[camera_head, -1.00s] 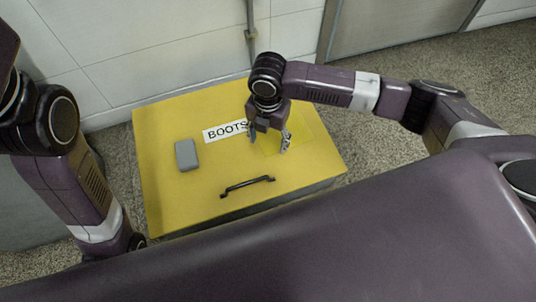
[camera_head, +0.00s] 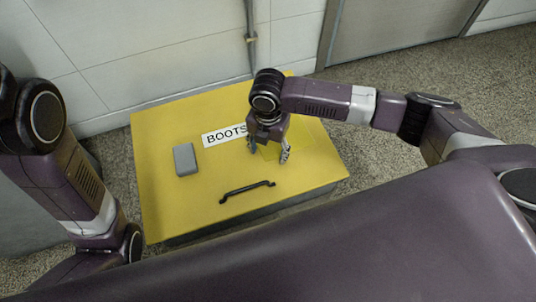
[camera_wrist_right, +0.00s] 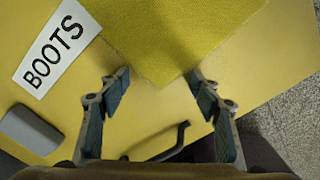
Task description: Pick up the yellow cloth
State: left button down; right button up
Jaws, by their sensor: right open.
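The yellow cloth (camera_head: 300,132) lies flat on the lid of the yellow box, right of the BOOTS label, and is almost the same colour as the lid. In the right wrist view the cloth (camera_wrist_right: 165,32) is a woven square with one corner pointing toward my fingers. My right gripper (camera_head: 268,153) is open above the lid, over the near part of the cloth, which it partly hides.
The yellow box (camera_head: 165,215) has a BOOTS label (camera_head: 222,135), a grey block (camera_head: 185,159) on its left and a black handle (camera_head: 247,191) near its front. A tiled wall stands behind. Speckled floor is free to the right.

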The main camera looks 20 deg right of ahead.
jog(key=c, duration=0.4)
jog(key=shift+c, duration=1.2)
jog(key=c, duration=0.4)
jog(key=shift+s+f, duration=0.1)
jog(key=shift+f, duration=0.05)
grip_shut()
